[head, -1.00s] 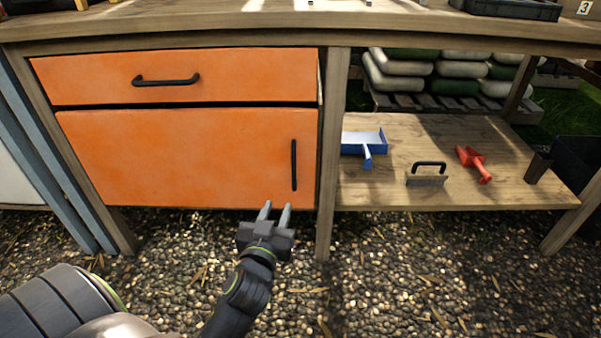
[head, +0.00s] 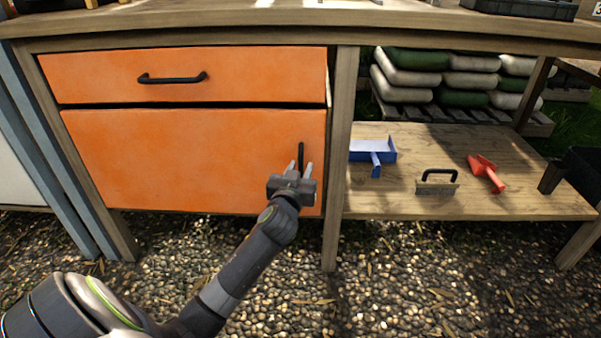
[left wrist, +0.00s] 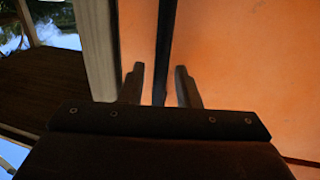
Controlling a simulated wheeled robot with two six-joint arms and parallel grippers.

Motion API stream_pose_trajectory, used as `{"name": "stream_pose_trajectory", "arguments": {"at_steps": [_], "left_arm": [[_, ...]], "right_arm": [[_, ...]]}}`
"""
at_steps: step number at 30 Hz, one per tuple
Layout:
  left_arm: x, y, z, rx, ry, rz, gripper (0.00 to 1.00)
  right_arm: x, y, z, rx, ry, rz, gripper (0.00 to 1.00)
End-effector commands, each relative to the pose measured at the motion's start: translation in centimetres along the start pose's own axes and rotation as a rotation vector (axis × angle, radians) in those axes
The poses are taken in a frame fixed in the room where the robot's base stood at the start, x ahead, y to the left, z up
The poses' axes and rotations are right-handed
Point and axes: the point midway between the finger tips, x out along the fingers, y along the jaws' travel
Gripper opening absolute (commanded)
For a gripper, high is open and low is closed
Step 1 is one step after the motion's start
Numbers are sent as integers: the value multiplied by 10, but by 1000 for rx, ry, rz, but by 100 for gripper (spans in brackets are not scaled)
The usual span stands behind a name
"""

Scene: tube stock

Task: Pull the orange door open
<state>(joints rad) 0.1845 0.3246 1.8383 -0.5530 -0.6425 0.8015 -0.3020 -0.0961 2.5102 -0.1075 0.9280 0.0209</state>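The orange door (head: 185,160) is shut in the bench front, below an orange drawer (head: 240,75). Its upright black handle (head: 301,156) is near the door's right edge, the lower part hidden behind my gripper. My left gripper (head: 300,169) is open at the handle, with a finger on each side of it in the picture. In the left wrist view the handle (left wrist: 165,50) runs down between the two fingers (left wrist: 160,88), with a gap on both sides. I cannot tell how deep it sits between them. My right gripper is not in view.
A wooden post (head: 337,160) stands just right of the door. The lower shelf (head: 400,205) right of it holds a blue dustpan-like tool (head: 372,152), a black-handled brush (head: 437,183) and a red scoop (head: 485,172). Gravel ground (head: 390,290) in front is clear.

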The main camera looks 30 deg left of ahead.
Motion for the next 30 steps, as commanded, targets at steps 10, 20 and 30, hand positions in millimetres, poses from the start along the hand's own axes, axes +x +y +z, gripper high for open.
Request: {"name": "stream_pose_trajectory", "arguments": {"at_steps": [10, 20, 30], "left_arm": [[8, 0, 0, -1, -1, 0, 30], [8, 0, 0, 0, -1, 0, 0], [7, 1, 0, 0, -1, 3, 0]], "right_arm": [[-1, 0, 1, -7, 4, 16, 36], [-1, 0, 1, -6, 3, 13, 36], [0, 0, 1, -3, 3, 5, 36]]}}
